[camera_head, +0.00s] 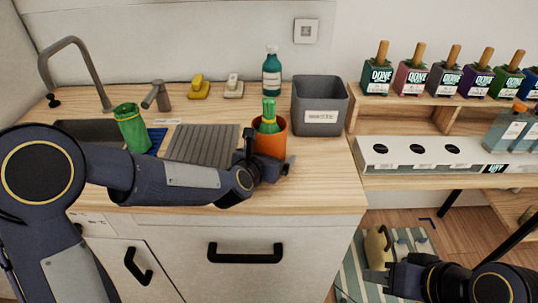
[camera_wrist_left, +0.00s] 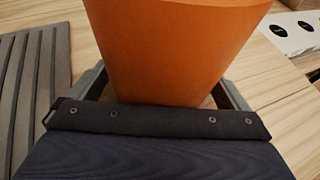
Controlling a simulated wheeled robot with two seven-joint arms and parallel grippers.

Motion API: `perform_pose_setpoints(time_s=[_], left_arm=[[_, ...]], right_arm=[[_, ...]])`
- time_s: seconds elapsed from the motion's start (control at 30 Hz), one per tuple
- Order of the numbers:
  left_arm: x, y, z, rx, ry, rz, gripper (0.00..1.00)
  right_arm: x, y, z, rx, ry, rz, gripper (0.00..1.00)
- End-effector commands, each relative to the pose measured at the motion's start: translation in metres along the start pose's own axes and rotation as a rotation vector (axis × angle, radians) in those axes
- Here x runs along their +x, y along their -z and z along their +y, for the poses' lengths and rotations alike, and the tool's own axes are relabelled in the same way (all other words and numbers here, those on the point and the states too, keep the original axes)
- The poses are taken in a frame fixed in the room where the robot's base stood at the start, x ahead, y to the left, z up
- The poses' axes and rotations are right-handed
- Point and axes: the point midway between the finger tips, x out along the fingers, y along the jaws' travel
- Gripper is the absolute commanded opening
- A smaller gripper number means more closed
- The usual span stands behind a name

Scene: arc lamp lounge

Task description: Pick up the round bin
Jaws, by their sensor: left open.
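The round bin (camera_head: 268,145) is an orange, tapered container standing on the wooden counter, with a green bottle (camera_head: 268,118) in it. My left gripper (camera_head: 271,153) is low at the bin, with its open fingers on either side of it. In the left wrist view the orange wall of the bin (camera_wrist_left: 175,45) fills the space between the fingers; I cannot tell whether they touch it. My right gripper (camera_head: 376,274) is low at the right, above the floor and away from the bin; its jaw opening is not clear.
A grey square bin (camera_head: 320,104) stands close behind the orange bin at the right. A ribbed grey drainboard (camera_head: 200,143) lies to its left. A green cup (camera_head: 131,128), a teal bottle (camera_head: 271,75) and a tap (camera_head: 158,95) are on the counter. A white rack (camera_head: 420,168) is at the right.

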Motion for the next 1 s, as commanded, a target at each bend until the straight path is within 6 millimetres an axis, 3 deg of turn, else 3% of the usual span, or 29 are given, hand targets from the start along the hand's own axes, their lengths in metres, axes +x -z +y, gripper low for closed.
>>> perform_pose_setpoints(time_s=[0.07,0.5,0.77,0.83,1.0], left_arm=[[0.000,0.000,0.000,0.000,0.000,0.000,0.98],[-0.001,0.000,0.000,0.000,0.000,0.001,0.42],[-0.001,-0.002,0.000,0.000,0.000,-0.001,0.41],[-0.002,-0.004,0.000,0.000,0.000,0.000,0.36],[-0.009,-0.022,0.001,-0.001,-0.002,-0.005,0.36]], right_arm=[[0.000,0.000,0.000,0.000,0.000,0.000,0.36],[0.000,0.000,0.000,0.000,0.000,0.000,0.36],[0.000,0.000,0.000,0.000,0.000,0.000,0.36],[-0.001,0.001,-0.001,0.000,0.000,0.000,0.36],[-0.005,0.003,-0.003,0.000,0.000,0.000,0.36]])
